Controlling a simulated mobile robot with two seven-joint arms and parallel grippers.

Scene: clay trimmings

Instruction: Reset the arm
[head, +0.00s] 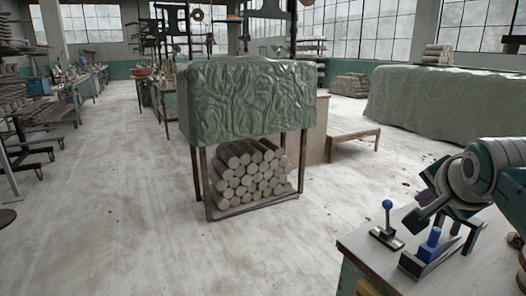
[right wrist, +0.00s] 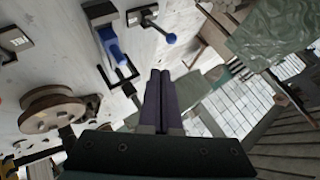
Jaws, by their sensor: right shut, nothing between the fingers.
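My right gripper (head: 424,208) hangs above the workbench at the right of the head view. In the right wrist view its two dark purple fingers (right wrist: 160,100) are together, with nothing between them. A small lever with a blue ball knob (head: 388,205) stands on the bench, left of the gripper; it also shows in the right wrist view (right wrist: 171,38). A blue piece (head: 433,240) sits in a dark metal bracket just below the gripper, and shows in the wrist view (right wrist: 112,46) too. My left gripper is out of view.
The workbench top (head: 372,258) is pale, with some bare room at its front left. A round wheel-like part (right wrist: 52,113) lies on it in the wrist view. A stand covered by a green sheet (head: 245,100), with stacked clay cylinders (head: 245,172) beneath, stands beyond on open floor.

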